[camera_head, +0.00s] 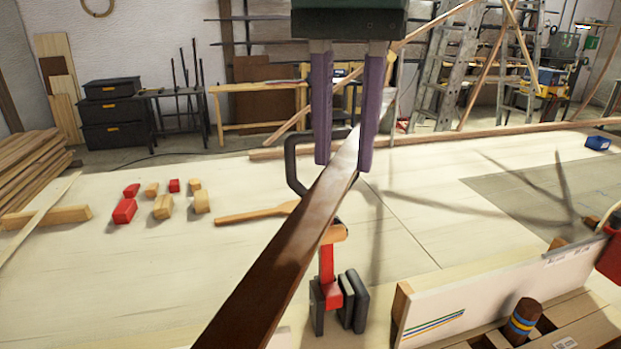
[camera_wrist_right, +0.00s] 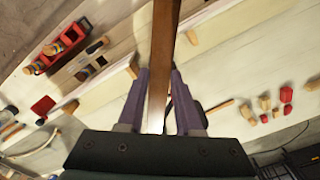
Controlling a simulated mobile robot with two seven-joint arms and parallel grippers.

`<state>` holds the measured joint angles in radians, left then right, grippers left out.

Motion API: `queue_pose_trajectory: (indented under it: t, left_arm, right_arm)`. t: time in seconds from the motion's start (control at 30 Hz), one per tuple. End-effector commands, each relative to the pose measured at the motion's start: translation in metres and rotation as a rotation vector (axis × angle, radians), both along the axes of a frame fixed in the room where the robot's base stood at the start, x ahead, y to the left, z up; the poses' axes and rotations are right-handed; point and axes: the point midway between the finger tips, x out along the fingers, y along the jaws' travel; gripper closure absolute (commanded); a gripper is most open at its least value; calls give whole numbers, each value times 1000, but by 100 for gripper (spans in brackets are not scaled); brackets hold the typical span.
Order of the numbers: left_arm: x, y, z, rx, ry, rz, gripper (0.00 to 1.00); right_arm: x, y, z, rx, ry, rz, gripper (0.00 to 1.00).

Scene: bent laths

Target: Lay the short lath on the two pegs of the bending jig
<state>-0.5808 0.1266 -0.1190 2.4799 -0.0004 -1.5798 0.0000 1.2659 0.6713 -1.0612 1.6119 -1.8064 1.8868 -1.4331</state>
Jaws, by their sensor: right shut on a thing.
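My right gripper (camera_head: 343,158) points down in the head view and is shut on a dark brown lath (camera_head: 275,262). The lath slopes toward the lower left, clear of the bench top, and its near end is cut off by the frame. In the right wrist view the lath (camera_wrist_right: 164,45) runs between the fingers (camera_wrist_right: 159,82). At lower right is a wooden fixture with a white board (camera_head: 470,300) and a dark round peg (camera_head: 522,318) with blue and yellow bands. I cannot tell whether this is the bending jig; a second peg is not clear there. My left gripper is out of view.
A red-handled hammer or clamp (camera_head: 327,262) stands by dark blocks (camera_head: 354,300) below the lath. Red and wooden blocks (camera_head: 162,207) lie at left. A long lath (camera_head: 450,139) lies along the back. A red holder (camera_wrist_right: 65,42) with banded cylinders shows in the wrist view.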

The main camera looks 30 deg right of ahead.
Motion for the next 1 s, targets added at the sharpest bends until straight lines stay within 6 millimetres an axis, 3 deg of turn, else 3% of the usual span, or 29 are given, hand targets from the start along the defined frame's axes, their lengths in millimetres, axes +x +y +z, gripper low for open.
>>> queue_pose_trajectory:
  t: [0.03,0.1,0.27,0.63,0.8,1.0]
  left_arm:
    - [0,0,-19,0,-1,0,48]
    - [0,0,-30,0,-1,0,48]
    - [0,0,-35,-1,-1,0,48]
    - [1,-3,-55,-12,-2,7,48]
    - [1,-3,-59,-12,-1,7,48]
    - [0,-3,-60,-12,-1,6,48]
  right_arm:
    - [2,0,-15,-1,-1,-46,100]
    - [0,-1,-27,0,2,-137,100]
    - [-13,-4,-55,-2,6,-353,100]
    - [-87,-7,-149,-4,6,-809,100]
    - [-110,-6,-165,0,2,-919,100]
    - [-103,-8,-167,0,-3,-946,100]
